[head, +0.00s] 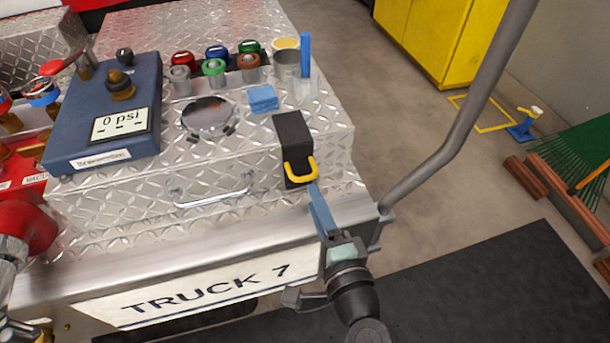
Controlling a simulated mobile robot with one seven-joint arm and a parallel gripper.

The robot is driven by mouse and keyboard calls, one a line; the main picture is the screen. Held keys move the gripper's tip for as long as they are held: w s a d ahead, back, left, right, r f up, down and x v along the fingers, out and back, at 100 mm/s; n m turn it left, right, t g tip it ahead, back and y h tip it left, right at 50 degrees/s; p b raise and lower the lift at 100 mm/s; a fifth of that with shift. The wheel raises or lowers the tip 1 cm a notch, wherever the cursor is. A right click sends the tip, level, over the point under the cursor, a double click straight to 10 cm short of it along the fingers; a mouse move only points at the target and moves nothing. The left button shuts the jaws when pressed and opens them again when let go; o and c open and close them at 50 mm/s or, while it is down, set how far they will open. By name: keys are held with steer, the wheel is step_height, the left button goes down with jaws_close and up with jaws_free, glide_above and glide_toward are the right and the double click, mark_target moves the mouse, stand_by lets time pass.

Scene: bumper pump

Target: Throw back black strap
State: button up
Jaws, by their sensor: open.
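The black strap (293,132) lies over the right front edge of the diamond-plate box top and hangs down its front face. A yellow loop handle (313,172) is fixed at its lower part. My gripper (317,193) is just below and right of the yellow loop, with its blue finger pointing up toward it. The jaws are open and seen nearly edge-on, so one finger hides most of the other. The fingertip appears very close to the loop; I cannot tell whether they touch.
A metal handle (213,196) and the TRUCK 7 bumper (190,285) are left of my gripper. A grey rail (450,150) rises close on the right. A blue sponge (262,98), several colored caps and a blue 0 psi panel (75,145) sit on top.

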mark_target(306, 179)
steer(key=x, duration=0.7)
jaws_close()
stand_by(1.3)
